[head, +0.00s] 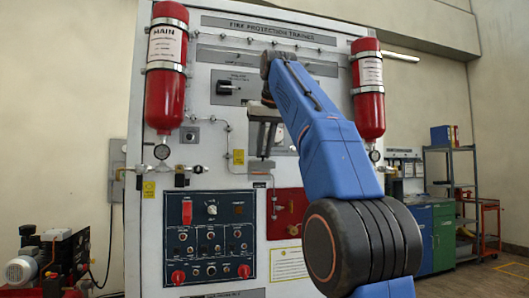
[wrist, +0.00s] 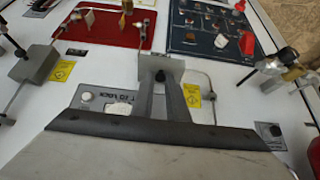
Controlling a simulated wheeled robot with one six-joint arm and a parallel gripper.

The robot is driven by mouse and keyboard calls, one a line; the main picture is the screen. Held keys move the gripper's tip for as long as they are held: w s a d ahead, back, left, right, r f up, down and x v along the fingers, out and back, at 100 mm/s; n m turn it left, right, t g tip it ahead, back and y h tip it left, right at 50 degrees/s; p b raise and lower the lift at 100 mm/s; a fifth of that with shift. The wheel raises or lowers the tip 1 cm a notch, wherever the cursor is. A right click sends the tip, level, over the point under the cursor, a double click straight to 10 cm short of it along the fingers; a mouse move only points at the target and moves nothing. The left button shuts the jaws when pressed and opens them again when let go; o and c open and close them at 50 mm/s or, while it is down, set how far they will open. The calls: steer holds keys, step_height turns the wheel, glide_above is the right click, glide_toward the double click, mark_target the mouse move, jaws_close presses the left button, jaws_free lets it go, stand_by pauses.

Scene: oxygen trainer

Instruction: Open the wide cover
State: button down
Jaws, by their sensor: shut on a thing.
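A grey, box-like piece that I take for the wide cover (wrist: 147,62) sits on the white panel in the wrist view. It also shows in the head view (head: 260,165), just under my gripper. My gripper (wrist: 163,80) reaches it with its dark fingers, which are close together and shut on its near edge. In the head view my gripper (head: 263,146) points down in front of the middle of the panel. The fingers hide part of the piece, so how far it is tilted is hard to tell.
The red plate (wrist: 80,30) and the dark control panel (wrist: 205,45) lie beyond the piece. Thin tubes run on either side of it. Red cylinders (head: 166,70) (head: 368,90) hang at the trainer's sides. A blue-green cabinet (head: 444,235) stands at the right.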

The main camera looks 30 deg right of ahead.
steer(key=shift+w+r+g, duration=0.2)
steer(key=shift+g, duration=0.2)
stand_by(0.3)
steer(key=c, duration=1.7)
jaws_free()
steer(key=shift+c, duration=0.2)
steer(key=shift+s, duration=0.1)
